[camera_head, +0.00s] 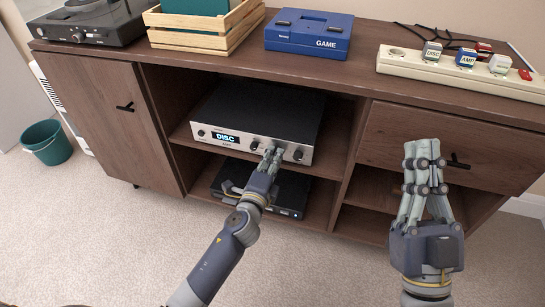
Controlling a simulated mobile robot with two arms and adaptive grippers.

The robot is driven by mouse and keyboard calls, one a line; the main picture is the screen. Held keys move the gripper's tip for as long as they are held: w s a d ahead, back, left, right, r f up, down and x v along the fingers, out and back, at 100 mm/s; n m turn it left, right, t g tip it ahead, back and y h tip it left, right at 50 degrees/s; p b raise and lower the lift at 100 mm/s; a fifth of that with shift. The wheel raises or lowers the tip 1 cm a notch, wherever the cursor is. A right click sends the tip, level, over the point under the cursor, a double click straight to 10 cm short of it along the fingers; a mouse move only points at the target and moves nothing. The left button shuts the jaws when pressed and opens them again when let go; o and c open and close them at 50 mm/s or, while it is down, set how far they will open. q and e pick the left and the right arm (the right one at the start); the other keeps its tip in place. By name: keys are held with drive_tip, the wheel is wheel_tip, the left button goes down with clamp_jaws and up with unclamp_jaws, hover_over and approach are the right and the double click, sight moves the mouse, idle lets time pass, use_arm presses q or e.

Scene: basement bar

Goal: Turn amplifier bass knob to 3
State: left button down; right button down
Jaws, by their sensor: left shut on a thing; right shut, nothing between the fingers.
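The amplifier (258,115) is a black box with a silver front, on the cabinet's upper middle shelf. Its display (226,138) reads "DISC". Its front has several knobs, including one at the left (202,133) and one at the right (299,155). My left gripper (271,153) is at the right half of the front panel, shut on a small knob there; the fingers hide it and any marks, so I cannot tell its setting. My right gripper (422,150) is shut and empty, in front of the right drawer.
A black device (292,190) sits on the shelf below. On the cabinet top are a turntable (90,22), wooden crate (205,42), blue GAME console (309,33) and power strip (460,72) with labelled plugs. A green bin (46,142) stands on open carpet.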

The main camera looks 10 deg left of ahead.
use_arm(q)
drive_tip(key=shift+d+m, duration=0.15)
drive_tip(key=shift+m, duration=0.25)
use_arm(e)
drive_tip(key=shift+w+f, duration=0.25)
drive_tip(key=shift+g, duration=0.3)
use_arm(q)
drive_tip(key=c, duration=1.5)
unclamp_jaws()
use_arm(e)
drive_tip(key=shift+f, duration=0.1)
use_arm(q)
drive_tip(key=s, duration=0.8)
drive_tip(key=s+a, duration=0.1)
drive_tip(key=s, duration=0.3)
drive_tip(key=shift+r, duration=0.25)
